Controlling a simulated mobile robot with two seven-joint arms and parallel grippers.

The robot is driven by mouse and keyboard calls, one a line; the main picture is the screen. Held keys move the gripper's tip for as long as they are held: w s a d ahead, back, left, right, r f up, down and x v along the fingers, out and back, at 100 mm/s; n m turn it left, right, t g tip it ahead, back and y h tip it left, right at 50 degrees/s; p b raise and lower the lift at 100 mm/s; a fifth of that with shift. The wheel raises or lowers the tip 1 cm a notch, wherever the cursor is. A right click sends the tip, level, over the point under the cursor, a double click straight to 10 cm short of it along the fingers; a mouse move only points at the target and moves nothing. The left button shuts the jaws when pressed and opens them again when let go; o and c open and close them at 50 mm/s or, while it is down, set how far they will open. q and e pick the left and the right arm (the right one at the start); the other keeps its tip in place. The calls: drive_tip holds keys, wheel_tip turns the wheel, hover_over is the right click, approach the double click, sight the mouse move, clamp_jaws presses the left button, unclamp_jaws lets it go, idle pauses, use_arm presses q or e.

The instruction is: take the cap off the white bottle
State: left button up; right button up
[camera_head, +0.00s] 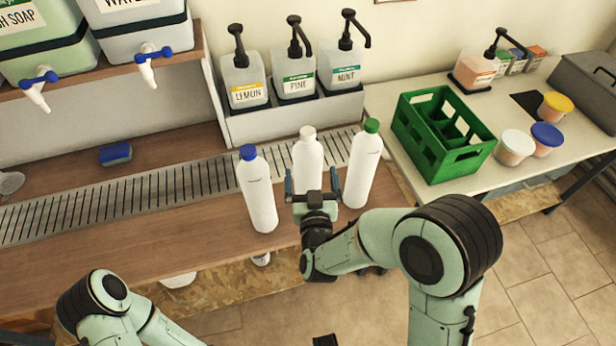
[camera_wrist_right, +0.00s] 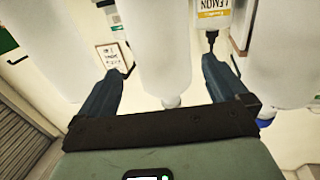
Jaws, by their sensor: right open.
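Three tall white bottles stand in a row at the counter's front. The middle one, a white bottle with an off-white cap (camera_head: 307,131), has its body (camera_head: 308,165) partly hidden by my right gripper (camera_head: 312,184). The right gripper is open, its fingers on either side of the lower body in the picture, well below the cap. In the right wrist view the picture is inverted; the middle bottle (camera_wrist_right: 160,45) shows between the fingers, its cap (camera_wrist_right: 172,102) lower down. I cannot tell whether the fingers touch it. My left gripper is out of view; only part of its arm shows.
A blue-capped bottle (camera_head: 257,190) stands close on the left and a green-capped bottle (camera_head: 362,165) close on the right. Behind are a slotted drain (camera_head: 120,197) and pump bottles in a holder (camera_head: 290,118). A green crate (camera_head: 440,135) stands right. The left counter is mostly clear.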

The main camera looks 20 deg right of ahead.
drive_tip(key=w, duration=0.3)
drive_tip(key=w+p, duration=0.1)
drive_tip(key=w, duration=0.1)
drive_tip(key=shift+w+d, duration=0.3)
drive_tip(key=c, duration=1.3)
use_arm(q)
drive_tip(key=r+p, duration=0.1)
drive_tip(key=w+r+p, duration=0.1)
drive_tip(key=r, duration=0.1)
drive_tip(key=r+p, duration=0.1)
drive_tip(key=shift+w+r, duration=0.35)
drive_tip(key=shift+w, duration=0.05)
use_arm(e)
wheel_tip(320, 180, up, 20)
drive_tip(key=shift+f, duration=0.1)
drive_tip(key=o, duration=0.5)
drive_tip(key=shift+c, duration=0.2)
drive_tip(key=c, duration=0.6)
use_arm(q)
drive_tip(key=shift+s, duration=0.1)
use_arm(e)
drive_tip(key=shift+o, duration=0.2)
drive_tip(key=shift+s, duration=0.1)
